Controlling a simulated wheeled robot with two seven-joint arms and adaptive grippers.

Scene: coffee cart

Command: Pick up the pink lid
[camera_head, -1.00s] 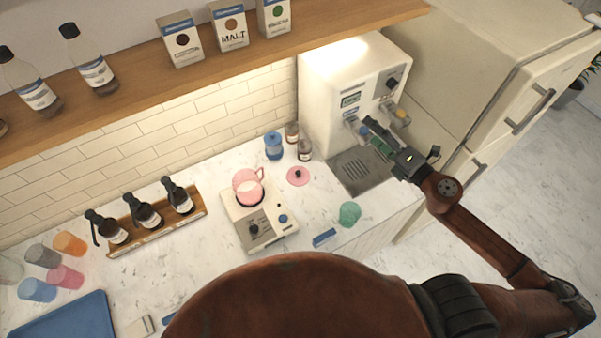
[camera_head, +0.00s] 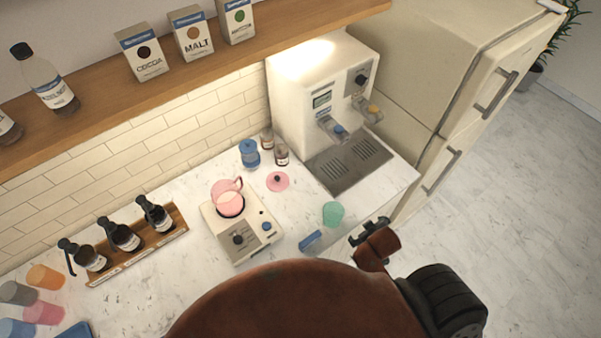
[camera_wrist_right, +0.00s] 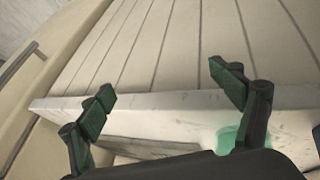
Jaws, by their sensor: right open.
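The pink lid (camera_head: 284,185), a flat disc with a small dark knob, lies on the white counter in the head view. It sits between the pink jug (camera_head: 226,203) and the coffee machine. My right gripper (camera_wrist_right: 166,97) is open and empty in the right wrist view, with its dark green fingers wide apart near the counter's edge. In the head view only a dark part of it shows past my body at the front edge, well short of the lid. The lid is not visible in the right wrist view. My left gripper is not in view.
The jug sits on a white appliance (camera_head: 238,239). A blue jar (camera_head: 249,153) and small bottles stand behind the lid. The coffee machine (camera_head: 300,100) is to its right.

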